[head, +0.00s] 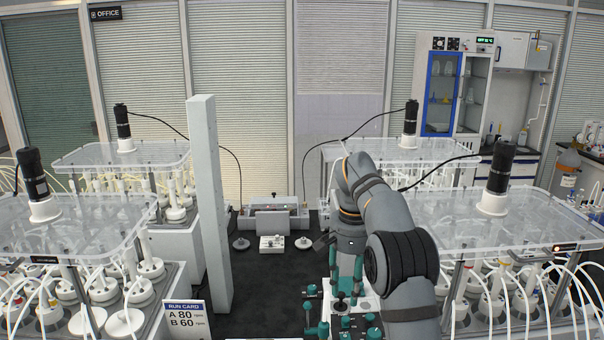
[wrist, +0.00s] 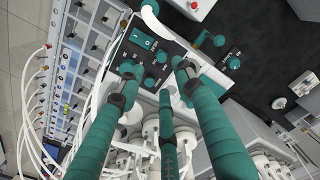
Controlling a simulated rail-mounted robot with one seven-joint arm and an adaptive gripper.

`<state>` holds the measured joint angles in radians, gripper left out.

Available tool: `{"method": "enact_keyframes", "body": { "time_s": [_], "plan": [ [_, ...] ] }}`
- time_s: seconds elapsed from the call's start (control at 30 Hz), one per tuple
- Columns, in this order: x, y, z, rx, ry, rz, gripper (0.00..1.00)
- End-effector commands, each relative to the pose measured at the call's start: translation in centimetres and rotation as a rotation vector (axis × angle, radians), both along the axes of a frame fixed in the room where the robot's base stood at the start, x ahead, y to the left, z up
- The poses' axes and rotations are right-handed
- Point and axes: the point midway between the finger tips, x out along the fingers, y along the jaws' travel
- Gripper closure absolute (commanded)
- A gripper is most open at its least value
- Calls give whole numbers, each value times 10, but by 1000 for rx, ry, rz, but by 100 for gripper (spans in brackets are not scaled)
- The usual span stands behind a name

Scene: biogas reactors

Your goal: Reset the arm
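My arm (head: 400,250) reaches in from the lower right of the head view and bends down in the middle. My gripper (head: 345,285) hangs down at its end, with teal fingers. In the wrist view, my gripper (wrist: 156,78) has its teal fingers spread apart, with nothing seen held between them. Beyond the fingertips lies a panel with teal knobs (wrist: 152,58) and a switch. The same teal-knobbed equipment (head: 312,308) shows around and below the gripper in the head view. The arm hides part of it, and I cannot tell how near the fingertips are.
Clear-topped reactor stands (head: 70,228) (head: 500,222) with white vessels and tubes flank me. A white post (head: 208,200) rises left of centre. A run card (head: 187,318) reads A 80, B 60. A grey device (head: 273,218) sits at the back.

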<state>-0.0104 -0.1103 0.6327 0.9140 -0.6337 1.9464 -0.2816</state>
Motion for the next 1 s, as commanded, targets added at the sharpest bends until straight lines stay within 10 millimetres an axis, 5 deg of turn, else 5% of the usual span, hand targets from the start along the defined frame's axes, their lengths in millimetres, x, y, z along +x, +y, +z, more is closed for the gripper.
{"method": "enact_keyframes", "body": {
  "time_s": [0.5,1.0],
  "plan": [
    [-1,0,-79,-1,1,-1,65],
    [3,-7,-84,1,-1,-13,65]
  ]
}}
